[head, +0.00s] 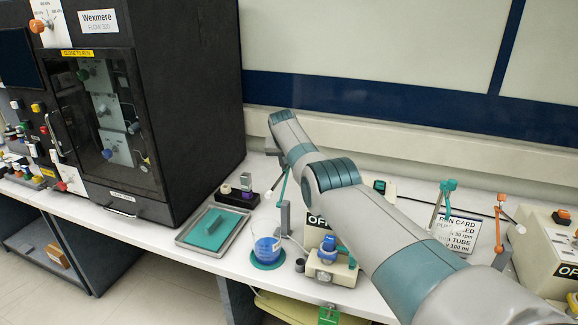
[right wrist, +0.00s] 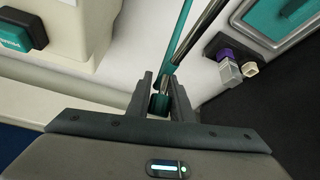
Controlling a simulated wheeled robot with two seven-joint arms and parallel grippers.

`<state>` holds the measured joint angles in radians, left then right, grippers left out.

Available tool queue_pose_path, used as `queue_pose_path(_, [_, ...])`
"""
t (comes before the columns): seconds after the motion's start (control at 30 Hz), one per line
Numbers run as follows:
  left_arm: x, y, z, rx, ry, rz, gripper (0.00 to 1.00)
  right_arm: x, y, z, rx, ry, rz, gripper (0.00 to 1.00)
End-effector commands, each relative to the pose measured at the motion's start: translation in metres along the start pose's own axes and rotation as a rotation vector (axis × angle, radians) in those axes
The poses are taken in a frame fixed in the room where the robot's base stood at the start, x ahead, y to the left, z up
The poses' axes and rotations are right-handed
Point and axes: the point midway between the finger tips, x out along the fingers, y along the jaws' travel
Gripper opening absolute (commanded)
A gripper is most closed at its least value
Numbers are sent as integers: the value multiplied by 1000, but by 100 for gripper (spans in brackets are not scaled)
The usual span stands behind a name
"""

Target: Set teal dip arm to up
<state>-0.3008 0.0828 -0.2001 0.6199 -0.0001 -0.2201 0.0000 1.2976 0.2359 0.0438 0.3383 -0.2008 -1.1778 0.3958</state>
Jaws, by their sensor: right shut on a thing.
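The teal dip arm (head: 284,183) stands at the back of the bench, left of my right forearm, near a grey post (head: 285,217). In the right wrist view, its thin teal bar (right wrist: 182,25) runs up from between my fingers beside a metal rod (right wrist: 200,32). My right gripper (right wrist: 161,92) is shut on the teal part of this arm; in the head view its fingers (head: 273,152) are mostly hidden behind my wrist. A beaker of blue liquid (head: 267,247) stands in front of the post. My left gripper is out of view.
A black machine (head: 195,100) stands to the left, with a grey tray (head: 188,238) in front. A cream device (head: 331,270) stands near the beaker. Another teal-topped stand (head: 447,188) and an orange one (head: 500,212) are right of my forearm. The wall is close behind.

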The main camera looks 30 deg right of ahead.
Motion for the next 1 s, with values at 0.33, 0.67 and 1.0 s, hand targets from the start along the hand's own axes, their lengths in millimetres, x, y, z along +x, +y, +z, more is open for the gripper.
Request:
queue_pose_path(0.33, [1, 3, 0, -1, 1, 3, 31, 11, -2, 16, -9, -30, 5, 0])
queue_pose_path(0.67, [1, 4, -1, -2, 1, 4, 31, 10, -2, 16, -9, -29, 5, 37])
queue_pose_path(1.0, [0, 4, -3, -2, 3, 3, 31, 6, 0, 9, -4, -17, 4, 37])
